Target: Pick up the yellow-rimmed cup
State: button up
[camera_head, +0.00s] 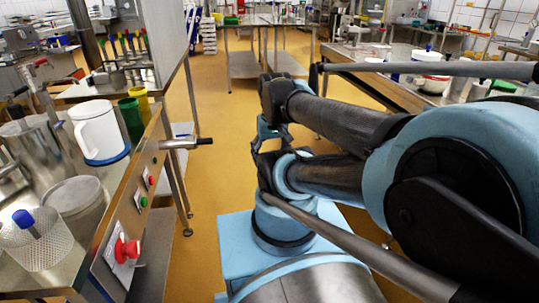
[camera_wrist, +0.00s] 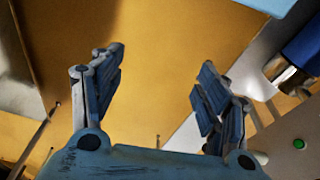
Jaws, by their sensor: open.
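A yellow cup (camera_head: 141,97) stands on the left-hand bench in the head view, partly hidden behind a dark green cup (camera_head: 130,117). Its rim shows yellow; it is the only yellow-rimmed vessel I can make out. In the wrist view my gripper (camera_wrist: 160,60) is open, with its two fingers wide apart and nothing between them. The orange floor shows beyond the fingers. The yellow cup cannot be made out in the wrist view. My arm is folded to the right of the bench, apart from the cup.
A white pitcher (camera_head: 99,130) stands left of the green cup. A metal lever (camera_head: 185,143) juts from the bench edge over the aisle. A red button (camera_head: 127,249) is on its front panel. A green button (camera_wrist: 298,143) shows in the wrist view. The aisle floor (camera_head: 225,110) is clear.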

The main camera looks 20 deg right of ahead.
aim_at(140, 93)
jog(key=u, duration=1.05)
